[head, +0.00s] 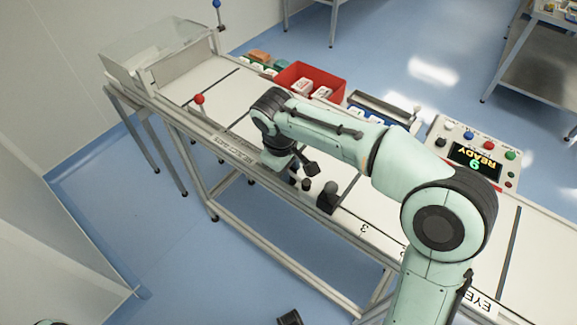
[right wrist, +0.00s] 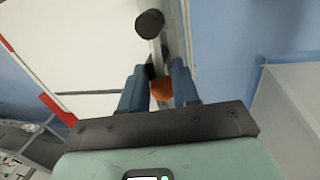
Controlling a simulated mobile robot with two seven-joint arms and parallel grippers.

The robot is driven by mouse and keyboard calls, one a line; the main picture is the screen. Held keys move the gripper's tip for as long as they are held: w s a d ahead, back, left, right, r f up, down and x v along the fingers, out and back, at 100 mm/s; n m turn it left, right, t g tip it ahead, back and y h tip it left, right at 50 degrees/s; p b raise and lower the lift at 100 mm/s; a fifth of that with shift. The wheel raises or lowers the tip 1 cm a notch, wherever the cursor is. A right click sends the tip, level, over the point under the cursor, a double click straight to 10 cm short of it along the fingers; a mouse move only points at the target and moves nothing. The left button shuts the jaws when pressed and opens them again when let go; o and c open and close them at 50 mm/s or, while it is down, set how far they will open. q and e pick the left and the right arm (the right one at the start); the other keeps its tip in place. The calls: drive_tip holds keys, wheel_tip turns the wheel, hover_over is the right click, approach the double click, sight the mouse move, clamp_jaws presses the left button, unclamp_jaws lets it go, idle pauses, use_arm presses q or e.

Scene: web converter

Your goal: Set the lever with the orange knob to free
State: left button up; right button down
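The orange knob (right wrist: 162,91) shows in the right wrist view between the two blue fingers of my right gripper (right wrist: 159,70). The fingers stand close together and the knob fills the gap between them, so they appear shut on it. In the head view my right gripper (head: 292,174) is low at the near edge of the conveyor table, and the orange knob is hidden there. The lever's shaft and any position marks cannot be made out.
A black knob (right wrist: 149,24) stands just beyond my fingertips. A black-knobbed lever (head: 329,192) is on the table's near edge. A red-knobbed lever (head: 199,99), a red bin (head: 335,80) and a control panel reading READY (head: 435,143) are on the table.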

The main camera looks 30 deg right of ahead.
drive_tip(key=shift+w+d+r+m+p, duration=0.2)
drive_tip(key=shift+d+m+p, duration=0.25)
drive_tip(key=shift+m+p, duration=0.65)
drive_tip(key=shift+d+m+g+p, duration=0.2)
drive_tip(key=shift+d+m+p, duration=0.1)
drive_tip(key=shift+m, duration=0.3)
drive_tip(key=shift+d+m+g+p, duration=0.2)
drive_tip(key=shift+m+p, duration=0.05)
drive_tip(key=shift+m, duration=0.35)
drive_tip(key=shift+w+f, duration=0.15)
drive_tip(key=shift+w, duration=0.1)
drive_tip(key=c, duration=0.9)
unclamp_jaws()
drive_tip(key=shift+s+d, duration=0.15)
drive_tip(key=a+r+p, duration=0.1)
drive_tip(key=r, duration=0.3)
drive_tip(key=a+r+p, duration=0.1)
drive_tip(key=r, duration=0.8)
drive_tip(key=shift+a+p, duration=0.4)
